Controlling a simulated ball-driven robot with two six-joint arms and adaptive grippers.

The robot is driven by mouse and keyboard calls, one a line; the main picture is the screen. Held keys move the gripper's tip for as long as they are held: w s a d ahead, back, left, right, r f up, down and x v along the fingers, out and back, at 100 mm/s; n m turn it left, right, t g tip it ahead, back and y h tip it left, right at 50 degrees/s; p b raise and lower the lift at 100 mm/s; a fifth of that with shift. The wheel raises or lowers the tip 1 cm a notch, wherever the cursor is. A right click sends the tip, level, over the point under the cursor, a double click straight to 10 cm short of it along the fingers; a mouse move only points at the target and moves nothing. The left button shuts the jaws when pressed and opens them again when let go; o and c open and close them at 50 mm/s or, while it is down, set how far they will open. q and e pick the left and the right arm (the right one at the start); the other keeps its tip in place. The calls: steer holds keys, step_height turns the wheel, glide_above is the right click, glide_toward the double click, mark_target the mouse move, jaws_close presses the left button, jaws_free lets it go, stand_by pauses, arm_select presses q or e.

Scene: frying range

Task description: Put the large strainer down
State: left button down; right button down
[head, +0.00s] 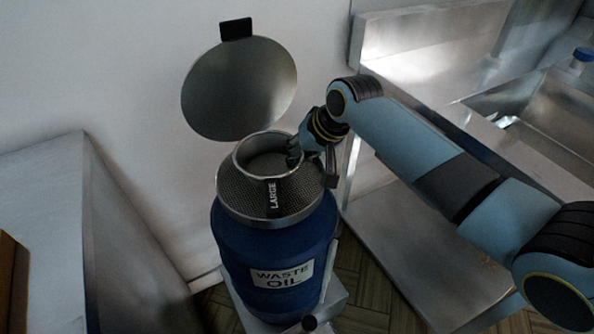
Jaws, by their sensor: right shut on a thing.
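The large strainer (236,198) is a metal mesh cone with a black tag reading "LARGE" and a steel ring at its upper opening. It sits over the top of the blue waste oil drum (228,245); whether its lower rim rests fully on the drum I cannot tell. My right gripper (293,158) is shut on the strainer at the right side of its upper ring. The fingers partly hide that edge. My left gripper is not in view.
A round metal lid (240,88) with a black tab stands raised behind the drum. A steel counter (50,205) is at left. A steel sink unit (535,110) with a lower shelf (400,240) is at right, under my right arm. A wall is close behind.

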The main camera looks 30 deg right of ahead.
mark_target(298, 181)
steer(key=shift+f, duration=2)
steer(key=shift+f+b, duration=0.1)
steer(key=shift+b, duration=0.2)
steer(key=c, duration=1.5)
jaws_free()
steer(key=shift+o, duration=0.2)
steer(key=p+v, duration=0.2)
steer(key=v, duration=1)
steer(key=shift+w+a, duration=0.1)
